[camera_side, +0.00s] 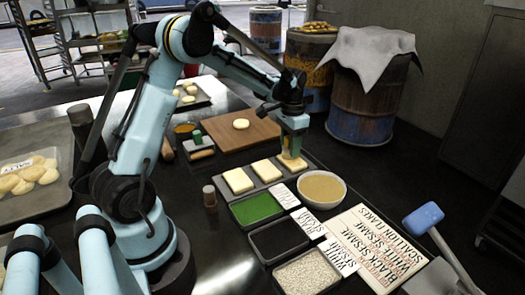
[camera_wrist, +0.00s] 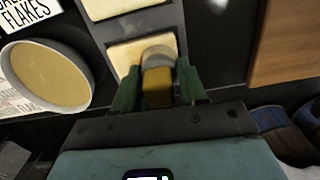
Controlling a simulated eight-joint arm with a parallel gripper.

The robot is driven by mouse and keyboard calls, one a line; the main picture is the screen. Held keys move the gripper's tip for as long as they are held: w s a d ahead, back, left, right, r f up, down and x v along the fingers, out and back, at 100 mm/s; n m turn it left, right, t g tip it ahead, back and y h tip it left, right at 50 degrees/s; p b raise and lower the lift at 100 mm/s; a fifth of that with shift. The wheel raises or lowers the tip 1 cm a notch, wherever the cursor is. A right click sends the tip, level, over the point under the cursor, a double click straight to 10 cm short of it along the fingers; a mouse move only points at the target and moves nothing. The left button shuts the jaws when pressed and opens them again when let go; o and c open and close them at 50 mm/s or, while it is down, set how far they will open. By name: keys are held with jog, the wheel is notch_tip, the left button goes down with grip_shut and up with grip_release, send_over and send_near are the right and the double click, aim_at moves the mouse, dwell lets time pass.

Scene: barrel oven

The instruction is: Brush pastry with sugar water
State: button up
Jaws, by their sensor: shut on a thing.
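My gripper (camera_side: 292,143) is above the far-right pastry (camera_side: 293,163) and points down. In the wrist view its green fingers (camera_wrist: 157,87) are shut on a brush (camera_wrist: 157,88) with a yellow handle and a pale head. The brush head overlaps that pastry (camera_wrist: 124,52); I cannot tell whether it touches. Two more square pale pastries, the middle one (camera_side: 266,170) and the left one (camera_side: 238,181), lie in the same row on a dark tray (camera_side: 252,185). The bowl of tan sugar water (camera_side: 322,189) stands right of the row and also shows in the wrist view (camera_wrist: 48,76).
Trays of green scallion (camera_side: 256,207), black sesame (camera_side: 279,238) and white sesame (camera_side: 307,272) run toward the front, with label cards beside them. A wooden board (camera_side: 238,133) with a round dough piece lies behind. A blue-headed tool (camera_side: 424,218) is at right; barrels stand beyond.

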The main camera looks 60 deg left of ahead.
aim_at(300, 165)
jog(key=shift+a, duration=0.65)
jog(key=shift+d, duration=1.65)
jog(key=shift+d+f, duration=0.1)
jog(key=shift+d, duration=1.45)
jog(key=shift+a, duration=3.25)
jog(key=shift+d+r, duration=0.1)
jog(key=shift+r, duration=2.95)
jog(key=shift+s, duration=0.1)
